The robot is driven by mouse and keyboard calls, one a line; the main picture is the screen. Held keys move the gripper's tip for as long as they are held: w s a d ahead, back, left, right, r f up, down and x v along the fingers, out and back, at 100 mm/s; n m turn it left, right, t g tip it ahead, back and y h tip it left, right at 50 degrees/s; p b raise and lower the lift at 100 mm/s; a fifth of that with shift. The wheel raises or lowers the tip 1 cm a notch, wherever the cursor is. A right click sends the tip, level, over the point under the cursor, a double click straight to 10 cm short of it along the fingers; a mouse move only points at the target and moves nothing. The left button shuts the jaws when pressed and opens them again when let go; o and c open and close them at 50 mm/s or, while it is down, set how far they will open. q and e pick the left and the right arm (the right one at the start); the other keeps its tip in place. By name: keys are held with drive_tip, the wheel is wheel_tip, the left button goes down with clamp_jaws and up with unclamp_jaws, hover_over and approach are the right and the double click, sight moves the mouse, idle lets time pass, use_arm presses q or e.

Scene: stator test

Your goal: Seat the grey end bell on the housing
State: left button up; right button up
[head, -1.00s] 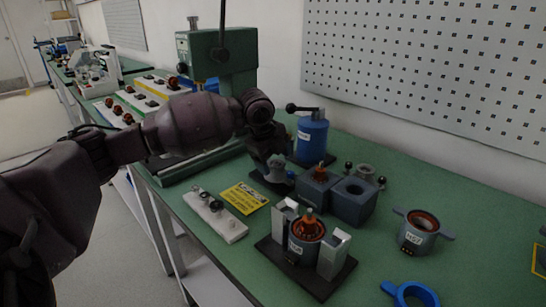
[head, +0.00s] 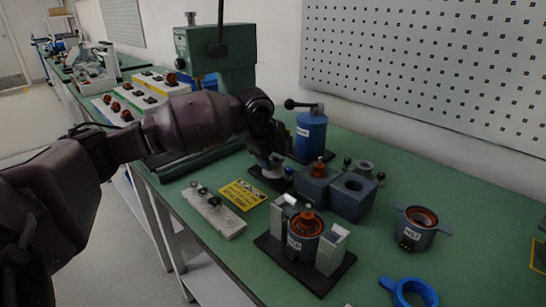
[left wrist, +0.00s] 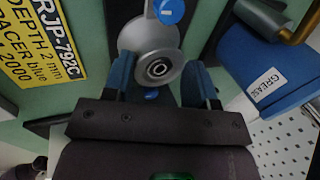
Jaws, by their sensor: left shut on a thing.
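The grey end bell (left wrist: 158,70) is a round grey disc with a bearing at its centre. It sits between the blue-padded fingers of my left gripper (left wrist: 160,82), which is shut on it. In the head view the left gripper (head: 270,158) is low over the bench, by a dark stand left of the blue-grey blocks; I cannot tell if the end bell still touches the stand. A housing (head: 303,243) with an orange winding stands upright between silver jaws on a black base. A second labelled housing (head: 414,232) stands at right. The right gripper is not in view.
A yellow sign (head: 243,194) and a grey strip with small parts (head: 213,212) lie left of the fixture. Blue-grey blocks (head: 352,197), a blue grease pot (head: 311,135) and a green press (head: 215,50) stand behind. A blue ring (head: 412,292) lies in front.

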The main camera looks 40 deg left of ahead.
use_arm(q)
drive_tip(key=shift+f, duration=0.35)
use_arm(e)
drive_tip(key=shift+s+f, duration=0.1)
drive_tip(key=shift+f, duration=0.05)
use_arm(q)
drive_tip(key=shift+r+p, duration=0.65)
drive_tip(key=shift+r, duration=0.8)
drive_tip(key=shift+r+p, duration=0.45)
drive_tip(key=shift+r, duration=0.3)
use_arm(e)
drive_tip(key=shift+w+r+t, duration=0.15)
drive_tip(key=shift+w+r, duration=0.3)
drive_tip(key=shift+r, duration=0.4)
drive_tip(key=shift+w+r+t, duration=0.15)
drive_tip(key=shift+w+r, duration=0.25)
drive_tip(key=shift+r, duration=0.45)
